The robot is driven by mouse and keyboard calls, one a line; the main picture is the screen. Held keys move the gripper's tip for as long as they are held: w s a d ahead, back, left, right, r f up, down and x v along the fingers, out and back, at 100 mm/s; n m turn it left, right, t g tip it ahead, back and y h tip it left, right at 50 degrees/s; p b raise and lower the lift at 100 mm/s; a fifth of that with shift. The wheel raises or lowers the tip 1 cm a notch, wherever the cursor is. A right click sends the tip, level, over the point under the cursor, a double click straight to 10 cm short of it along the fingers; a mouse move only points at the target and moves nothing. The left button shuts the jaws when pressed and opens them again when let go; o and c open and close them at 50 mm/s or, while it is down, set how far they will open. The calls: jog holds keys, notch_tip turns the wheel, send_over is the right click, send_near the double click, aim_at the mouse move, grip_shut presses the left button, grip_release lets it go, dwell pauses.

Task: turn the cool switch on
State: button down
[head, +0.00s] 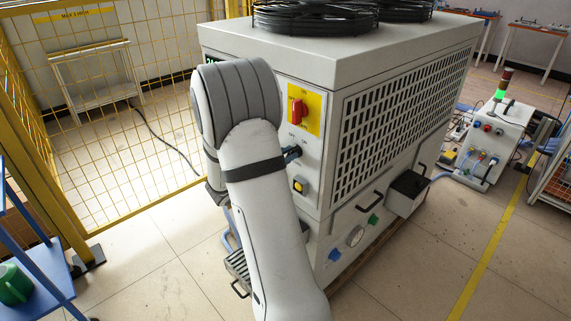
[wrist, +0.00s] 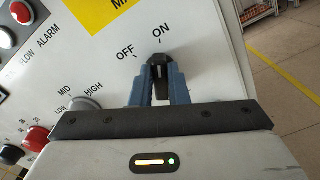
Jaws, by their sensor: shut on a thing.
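A black rotary knob (wrist: 158,70) with OFF and ON labels sits on the white panel in the wrist view. I take it to be the cool switch, though no "cool" label shows. My gripper (wrist: 160,86) has its blue fingers shut on the knob, one on each side. The knob points upward in the wrist view, with its top just under the ON label; OFF lies to its left.
A red switch on a yellow plate (head: 297,112) is above my gripper, and a yellow button (head: 300,184) is below. The wrist view shows a MID/HIGH knob (wrist: 84,104) and a red knob (wrist: 38,138) at left. A yellow mesh fence (head: 120,120) stands left of the cabinet.

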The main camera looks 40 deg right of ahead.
jog(key=shift+m+b, duration=0.45)
jog(key=shift+m, duration=0.05)
jog(key=c, duration=1.4)
grip_release()
jog(key=shift+a, duration=0.1)
jog(key=a, duration=0.7)
jog(key=shift+s+a, duration=0.35)
